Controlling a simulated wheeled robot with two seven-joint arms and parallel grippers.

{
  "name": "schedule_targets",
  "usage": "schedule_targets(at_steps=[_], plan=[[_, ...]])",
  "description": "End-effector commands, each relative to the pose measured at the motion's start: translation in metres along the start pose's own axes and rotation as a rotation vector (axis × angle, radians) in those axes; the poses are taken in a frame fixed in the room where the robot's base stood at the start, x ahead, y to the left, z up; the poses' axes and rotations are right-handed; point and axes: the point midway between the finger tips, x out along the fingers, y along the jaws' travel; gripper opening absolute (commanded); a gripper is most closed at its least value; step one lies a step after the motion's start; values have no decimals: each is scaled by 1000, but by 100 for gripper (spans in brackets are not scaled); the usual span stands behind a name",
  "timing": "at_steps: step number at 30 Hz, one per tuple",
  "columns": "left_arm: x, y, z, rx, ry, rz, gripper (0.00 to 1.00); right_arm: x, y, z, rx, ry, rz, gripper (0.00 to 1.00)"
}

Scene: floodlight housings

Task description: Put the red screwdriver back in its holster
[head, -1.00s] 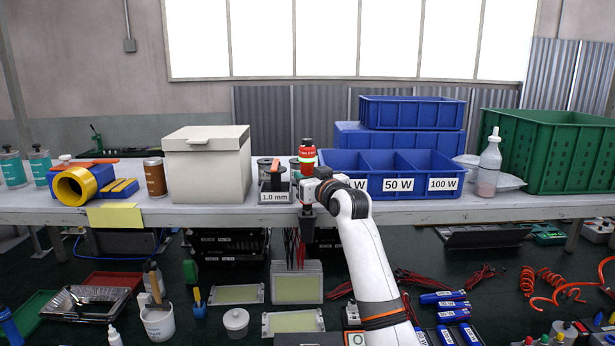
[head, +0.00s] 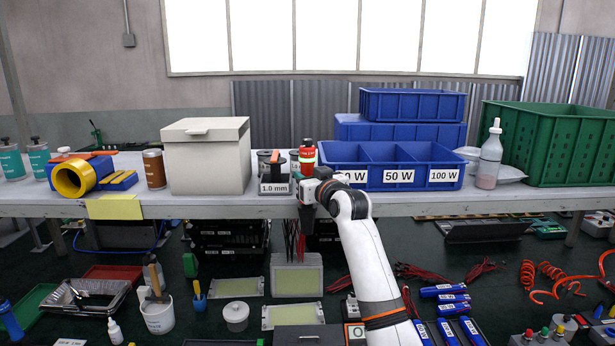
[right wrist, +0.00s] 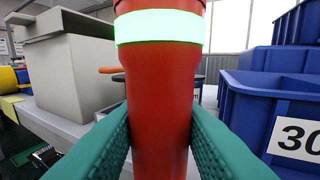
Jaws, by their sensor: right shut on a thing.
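The red screwdriver (head: 307,152) stands upright at the bench's front edge, left of the blue bins. My right gripper (head: 308,180) is shut on its red handle. In the right wrist view, the handle (right wrist: 161,100) with its bright green band sits between my two teal fingers. The shaft and tip are hidden. A dark piece (head: 306,220) shows below my gripper at the bench edge; I cannot tell for sure whether it is the holster, or whether the screwdriver is inside it. My left gripper is not in view.
The blue bin marked 50 W (head: 398,177) is close on the right. A spool holder marked 1.0 mm (head: 273,187) stands close on the left, with a beige box (head: 207,160) beyond it. Dark trays and loose tools lie below the grey bench (head: 250,204).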

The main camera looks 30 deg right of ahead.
Motion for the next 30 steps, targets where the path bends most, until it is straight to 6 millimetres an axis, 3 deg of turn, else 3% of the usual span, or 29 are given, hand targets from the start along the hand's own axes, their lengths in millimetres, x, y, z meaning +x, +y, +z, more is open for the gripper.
schedule_targets(at_steps=[10,11,15,25,30], plan=[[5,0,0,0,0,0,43,0,0,-8,0,-4,0,3],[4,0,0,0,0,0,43,0,0,-6,0,-4,0,35],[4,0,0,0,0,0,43,0,0,-7,0,-3,0,55],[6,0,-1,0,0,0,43,-2,0,-10,-1,2,0,55],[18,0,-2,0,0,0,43,-21,0,-12,-3,-2,-1,55]])
